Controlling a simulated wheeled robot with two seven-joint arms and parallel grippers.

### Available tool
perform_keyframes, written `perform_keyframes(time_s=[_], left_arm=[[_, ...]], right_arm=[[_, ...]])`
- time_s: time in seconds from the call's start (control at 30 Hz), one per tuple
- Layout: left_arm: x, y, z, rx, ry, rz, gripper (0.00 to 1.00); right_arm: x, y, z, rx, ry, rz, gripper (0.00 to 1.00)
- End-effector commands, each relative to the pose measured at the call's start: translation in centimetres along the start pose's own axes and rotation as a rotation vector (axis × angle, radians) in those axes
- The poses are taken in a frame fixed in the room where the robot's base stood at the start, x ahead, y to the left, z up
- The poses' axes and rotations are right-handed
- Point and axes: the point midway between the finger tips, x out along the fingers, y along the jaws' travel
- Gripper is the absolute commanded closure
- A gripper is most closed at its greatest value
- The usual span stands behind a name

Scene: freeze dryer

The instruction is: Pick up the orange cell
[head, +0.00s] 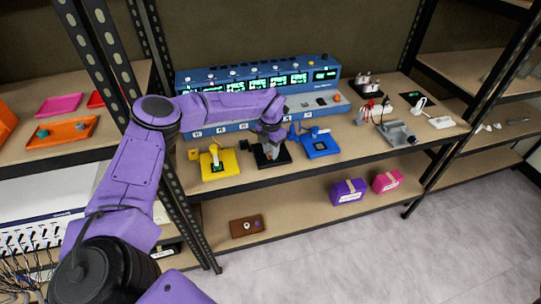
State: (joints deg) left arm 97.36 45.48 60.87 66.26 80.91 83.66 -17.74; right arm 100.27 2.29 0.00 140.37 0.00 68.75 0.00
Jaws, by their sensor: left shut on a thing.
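My left arm reaches in from the left, and my left gripper (270,146) points down over a small black fixture (283,158) on the middle shelf. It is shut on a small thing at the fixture. The fingers hide most of that thing, so I cannot tell its colour or whether it is clear of the fixture. No orange cell can be made out with certainty. A yellow fixture (229,168) stands to the left of the gripper, and a blue fixture (322,150) to the right. My right gripper is not in view.
A long blue instrument (331,72) with several green screens stands behind the gripper. Grey and white devices (398,133) stand to the right. An orange tray (78,129) lies on the left shelf. A black shelf post (189,217) stands close to my arm.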

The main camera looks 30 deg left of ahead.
Motion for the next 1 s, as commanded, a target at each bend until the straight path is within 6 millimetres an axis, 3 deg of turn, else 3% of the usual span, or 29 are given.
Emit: perform_keyframes(time_s=[0.23, 1.0], left_arm=[[-0.3, 0.0, 0.0, 0.000, 0.000, 0.000, 0.91], [-4.1, 0.0, 0.0, 0.000, 0.000, 0.000, 0.91]], right_arm=[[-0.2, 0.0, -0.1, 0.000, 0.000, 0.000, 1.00], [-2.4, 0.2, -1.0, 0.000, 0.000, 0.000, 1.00]])
